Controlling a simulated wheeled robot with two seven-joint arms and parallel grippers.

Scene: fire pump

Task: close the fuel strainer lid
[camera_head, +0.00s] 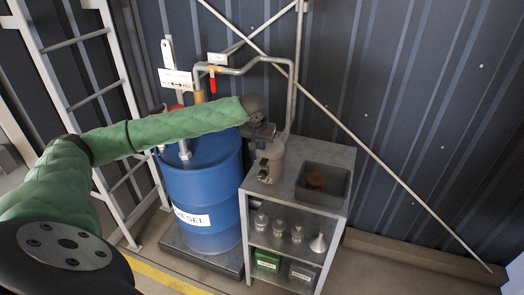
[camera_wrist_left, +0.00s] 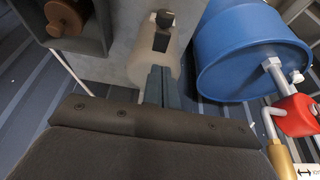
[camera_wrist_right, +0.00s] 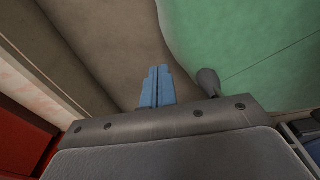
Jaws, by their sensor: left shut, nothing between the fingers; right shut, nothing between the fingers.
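The fuel strainer is a beige-grey cylindrical body (camera_head: 271,168) on the left part of the metal bench top. It also shows in the left wrist view (camera_wrist_left: 143,68), with a dark square mark and a small black knob on it. My left gripper (camera_head: 265,146) is at the strainer's upper part; its fingers (camera_wrist_left: 159,72) are shut and empty, their tips against or just in front of the body. I cannot tell contact. The lid is not clearly distinguishable, and the gripper hides part of the strainer. My right gripper (camera_wrist_right: 157,76) is shut and empty, away from the strainer.
A blue diesel drum (camera_head: 202,192) stands left of the bench (camera_head: 318,153). A dark tray (camera_head: 343,185) with a brown part sits on the bench's right. Pipes rise behind the strainer. A white ladder (camera_head: 122,90) stands at left.

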